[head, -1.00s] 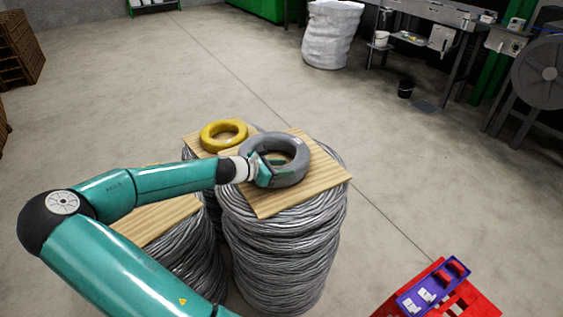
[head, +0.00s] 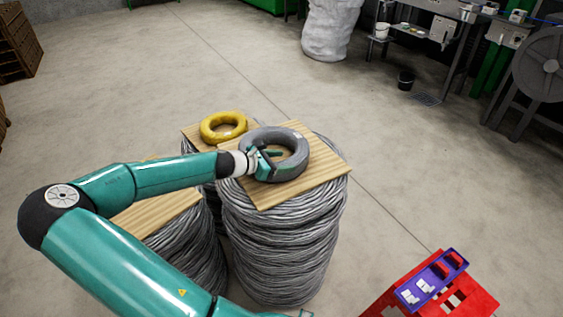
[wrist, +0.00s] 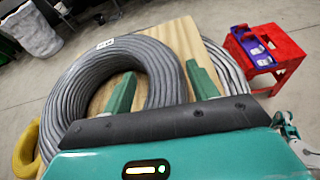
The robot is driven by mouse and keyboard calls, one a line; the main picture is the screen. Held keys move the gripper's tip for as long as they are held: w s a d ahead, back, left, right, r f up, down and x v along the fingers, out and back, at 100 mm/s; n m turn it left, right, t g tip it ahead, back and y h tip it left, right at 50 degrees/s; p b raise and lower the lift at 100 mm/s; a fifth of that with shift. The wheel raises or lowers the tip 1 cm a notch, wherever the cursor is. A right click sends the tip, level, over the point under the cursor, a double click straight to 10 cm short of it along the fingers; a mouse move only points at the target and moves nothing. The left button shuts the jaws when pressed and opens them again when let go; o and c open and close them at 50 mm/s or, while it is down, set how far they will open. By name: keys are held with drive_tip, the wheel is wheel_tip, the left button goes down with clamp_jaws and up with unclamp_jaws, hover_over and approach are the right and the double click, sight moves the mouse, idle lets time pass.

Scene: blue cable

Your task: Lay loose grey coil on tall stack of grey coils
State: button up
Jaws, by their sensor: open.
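The loose grey coil (head: 298,150) lies flat on a wooden board (head: 325,165) on top of the tall stack of grey coils (head: 280,245). My gripper (head: 270,158) is at the coil's near-left side, low over the board. In the wrist view, my open gripper (wrist: 161,72) has its fingers on either side of the coil's band (wrist: 165,75). The left finger is inside the coil's hole and the right one is outside it, above the board (wrist: 178,35). I cannot tell whether either finger touches the coil. A white label shows on the coil.
A yellow coil (head: 224,137) lies on a board on another stack behind left. A shorter grey stack (head: 190,255) with a board stands at left, partly behind my arm. A red stool (head: 475,300) with a purple tray (head: 432,278) is at lower right.

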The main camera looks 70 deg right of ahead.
drive_tip(key=v, duration=1.1)
drive_tip(key=shift+w+a, duration=0.2)
drive_tip(key=shift+a, duration=0.05)
drive_tip(key=shift+r, duration=0.1)
drive_tip(key=w+a+f+m+t+y, duration=0.2)
drive_tip(key=w+a+m+t+y, duration=0.15)
drive_tip(key=a, duration=0.65)
drive_tip(key=w+a+f+m+t+y, duration=0.25)
drive_tip(key=w+a+y, duration=0.2)
drive_tip(key=a, duration=0.55)
drive_tip(key=s+a+r+m+t+y, duration=0.1)
drive_tip(key=a+r+t, duration=0.3)
drive_tip(key=a+r, duration=0.5)
drive_tip(key=s+a+r+m+t+y, duration=0.1)
drive_tip(key=a+r+t, duration=0.3)
drive_tip(key=a+r, duration=0.5)
drive_tip(key=s+a+m, duration=0.1)
drive_tip(key=a, duration=0.5)
drive_tip(key=shift+s+a+r, duration=0.2)
drive_tip(key=shift+s+a, duration=0.2)
